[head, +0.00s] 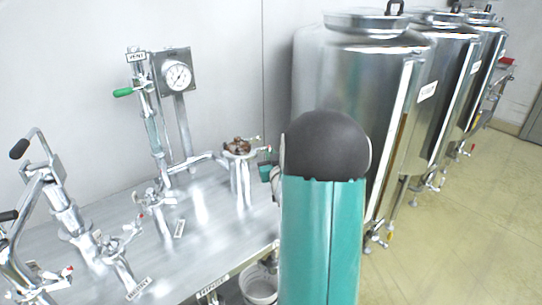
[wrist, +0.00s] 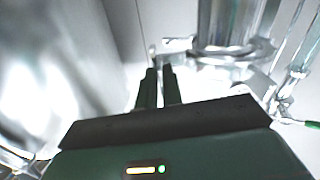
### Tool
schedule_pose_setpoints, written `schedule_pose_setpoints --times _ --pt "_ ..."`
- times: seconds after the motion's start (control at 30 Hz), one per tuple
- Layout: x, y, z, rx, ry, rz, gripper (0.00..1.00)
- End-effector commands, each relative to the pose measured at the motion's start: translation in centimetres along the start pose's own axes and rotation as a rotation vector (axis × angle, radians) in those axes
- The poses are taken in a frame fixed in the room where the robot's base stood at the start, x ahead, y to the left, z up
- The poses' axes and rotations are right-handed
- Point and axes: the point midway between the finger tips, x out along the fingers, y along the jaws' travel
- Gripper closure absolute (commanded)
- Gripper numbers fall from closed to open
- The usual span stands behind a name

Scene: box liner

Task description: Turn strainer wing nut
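The strainer (head: 240,180) is an upright steel cylinder on the bench, with a reddish-brown top and small fittings at its rim. In the wrist view, a steel cylinder with a clamp ring (wrist: 225,50), which looks like the strainer, stands ahead and right of my fingers. A small pale metal piece (wrist: 153,52), possibly the wing nut, shows just beyond the fingertips; I cannot tell if they touch it. My gripper (wrist: 160,70) has two dark fingers close together with a narrow gap. In the head view my arm hides most of the gripper, just right of the strainer.
A gauge (head: 177,75) and a green-handled valve (head: 124,92) stand behind the strainer. Several valves stand on the left of the steel bench (head: 200,235). Large steel tanks (head: 350,80) are at the right. A white bucket (head: 260,285) is below the bench edge.

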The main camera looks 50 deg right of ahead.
Motion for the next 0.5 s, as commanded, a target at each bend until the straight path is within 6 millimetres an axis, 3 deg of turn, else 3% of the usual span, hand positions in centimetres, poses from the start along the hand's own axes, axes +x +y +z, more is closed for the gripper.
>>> schedule_pose_setpoints --times 0.03,0.1,0.5 --pt "0.0 -0.03 0.03 0.0 -0.001 0.0 0.82" --pt "0.0 -0.02 0.03 0.001 -0.001 0.0 0.72" --pt "-0.88 0.03 -0.03 0.0 0.0 0.001 0.72"
